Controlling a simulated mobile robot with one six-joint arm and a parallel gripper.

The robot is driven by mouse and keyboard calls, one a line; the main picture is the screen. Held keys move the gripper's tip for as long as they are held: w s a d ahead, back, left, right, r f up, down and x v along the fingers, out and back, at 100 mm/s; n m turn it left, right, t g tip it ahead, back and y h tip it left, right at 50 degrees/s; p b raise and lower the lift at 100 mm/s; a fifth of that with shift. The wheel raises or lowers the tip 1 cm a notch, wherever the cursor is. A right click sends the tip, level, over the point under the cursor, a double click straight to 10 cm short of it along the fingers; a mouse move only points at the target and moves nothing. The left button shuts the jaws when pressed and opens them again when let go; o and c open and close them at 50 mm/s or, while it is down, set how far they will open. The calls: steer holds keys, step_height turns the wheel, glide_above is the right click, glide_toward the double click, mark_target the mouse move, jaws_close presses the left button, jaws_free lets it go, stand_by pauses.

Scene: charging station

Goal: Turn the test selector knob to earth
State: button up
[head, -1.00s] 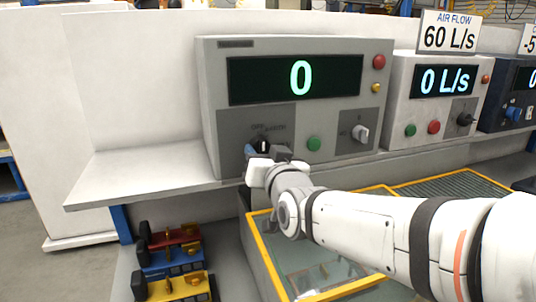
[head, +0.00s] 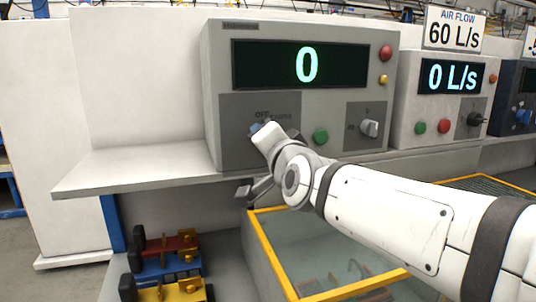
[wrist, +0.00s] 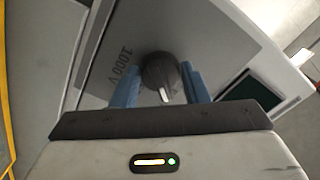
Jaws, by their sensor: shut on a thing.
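The test selector knob (wrist: 158,70) is a dark round knob with a white pointer mark, on the dark panel of the grey tester (head: 222,60). In the wrist view it sits between the two blue fingers of my gripper (wrist: 162,80), which is shut on it. A "1000 V" label (wrist: 122,76) shows beside the knob there. In the head view my gripper (head: 260,130) hides the knob and part of the "OFF" and "EARTH" labels. The tester display (head: 307,65) reads 0.
A green button (head: 320,136) and a second knob (head: 369,128) are to the right on the tester. An air flow unit (head: 405,100) stands beside it. Below are a yellow-edged tank (head: 268,262) and red, blue and yellow items (head: 172,268).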

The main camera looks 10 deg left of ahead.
steer(key=shift+f+m+b, duration=0.15)
steer(key=shift+m+b, duration=0.3)
steer(key=shift+m, duration=0.35)
steer(key=o, duration=1)
steer(key=shift+s, duration=0.1)
steer(key=shift+r, duration=0.2)
steer(key=shift+p+v, duration=0.95)
steer(key=shift+v, duration=3)
